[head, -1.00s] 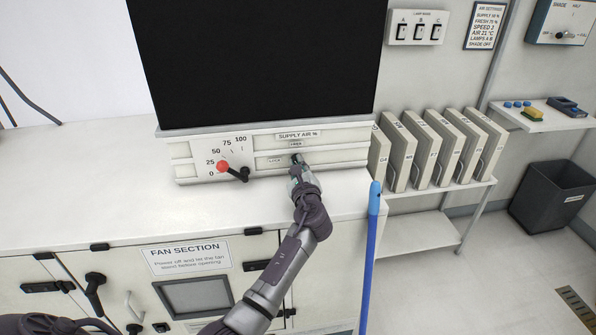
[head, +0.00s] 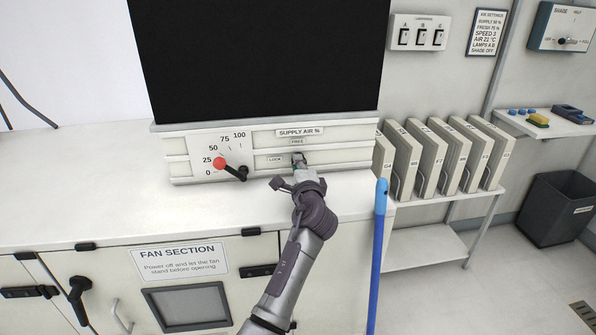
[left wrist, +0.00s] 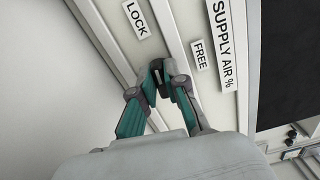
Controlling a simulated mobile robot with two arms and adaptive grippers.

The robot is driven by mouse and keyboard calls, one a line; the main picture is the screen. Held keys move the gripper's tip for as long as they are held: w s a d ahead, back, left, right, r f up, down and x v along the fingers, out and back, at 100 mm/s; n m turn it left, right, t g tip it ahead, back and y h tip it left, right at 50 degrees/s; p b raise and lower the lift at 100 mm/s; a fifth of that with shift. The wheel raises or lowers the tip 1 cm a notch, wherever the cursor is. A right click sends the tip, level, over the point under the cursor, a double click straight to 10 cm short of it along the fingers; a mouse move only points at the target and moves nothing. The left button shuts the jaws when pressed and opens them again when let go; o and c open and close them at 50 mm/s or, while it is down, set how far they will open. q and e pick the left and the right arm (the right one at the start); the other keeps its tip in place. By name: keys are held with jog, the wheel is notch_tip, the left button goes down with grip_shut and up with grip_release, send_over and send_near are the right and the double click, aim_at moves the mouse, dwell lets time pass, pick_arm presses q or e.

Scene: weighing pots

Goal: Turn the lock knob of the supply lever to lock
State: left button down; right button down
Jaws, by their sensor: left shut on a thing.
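The supply lever (head: 231,168) has a red ball end near 25 on its dial and a black hub at its right. To its right, below the SUPPLY AIR % label (head: 300,132), are a FREE label (head: 297,142) above and a LOCK label (head: 275,159) at the left. My left gripper (head: 299,158) is at the panel beside the LOCK label. In the left wrist view its teal fingers (left wrist: 166,76) are shut on the small black lock knob (left wrist: 183,89), between the LOCK and FREE labels. The fingers partly hide the knob, so its exact pointing is unclear. My right gripper is out of view.
A large black panel (head: 255,60) stands above the lever strip. The white worktop (head: 90,190) is clear at the left. A blue pole (head: 380,240) stands upright close to the right of my left arm.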

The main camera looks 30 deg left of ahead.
pick_arm(q)
jog(key=shift+r+n+b, duration=0.25)
jog(key=shift+n+b, duration=0.1)
jog(key=shift+n, duration=0.25)
jog(key=shift+r, duration=0.1)
jog(key=c, duration=1.2)
grip_release()
jog(key=shift+w+f, duration=0.2)
jog(key=shift+f, duration=0.15)
jog(key=v, duration=0.7)
jog(key=shift+s+d, duration=0.15)
jog(key=shift+s, duration=0.1)
jog(key=shift+f, duration=0.1)
